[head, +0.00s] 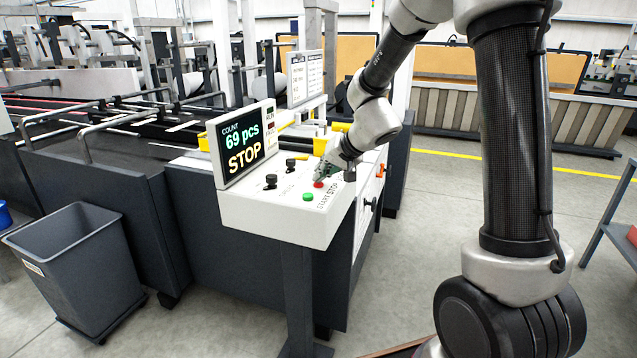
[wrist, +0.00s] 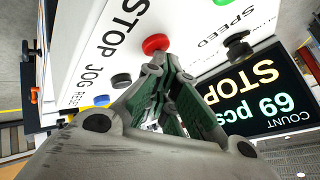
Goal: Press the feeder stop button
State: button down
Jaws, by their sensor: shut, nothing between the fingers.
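The red stop button (head: 319,184) sits on the white top of the control panel (head: 270,213), beside a green button (head: 308,197). In the wrist view the red button (wrist: 155,43) is just past my fingertips, next to the printed word STOP. My gripper (head: 322,174) is shut and empty, with its fingertips at the red button; in the wrist view my gripper (wrist: 158,62) covers the near edge of the button. I cannot tell whether the tips touch it. The display (head: 245,143) reads "COUNT 69 pcs STOP".
Black knobs (head: 270,181) stand on the panel left of the buttons. In the wrist view a black button (wrist: 121,80) and a blue button (wrist: 102,100) lie near my gripper. A grey bin (head: 75,262) stands on the floor at left. The floor at right is mostly clear.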

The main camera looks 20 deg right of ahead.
jog(key=shift+r, duration=0.85)
jog(key=shift+r, duration=2.55)
jog(key=g, duration=0.2)
send_over(325, 192)
notch_tip(325, 192, down, 3)
jog(key=shift+r, duration=0.1)
jog(key=s+d+r+n+h, duration=0.1)
jog(key=s+d, duration=0.3)
jog(key=s, duration=0.6)
jog(key=s+d+r+n+g+h, duration=0.1)
jog(key=s+d, duration=0.4)
jog(key=s, duration=0.5)
jog(key=s+d+r+n+h, duration=0.1)
jog(key=s+d+r, duration=0.3)
jog(key=s, duration=0.6)
jog(key=shift+s+d+r+g+h, duration=0.15)
jog(key=shift+d+r+g+h, duration=0.2)
jog(key=shift+d+h, duration=0.35)
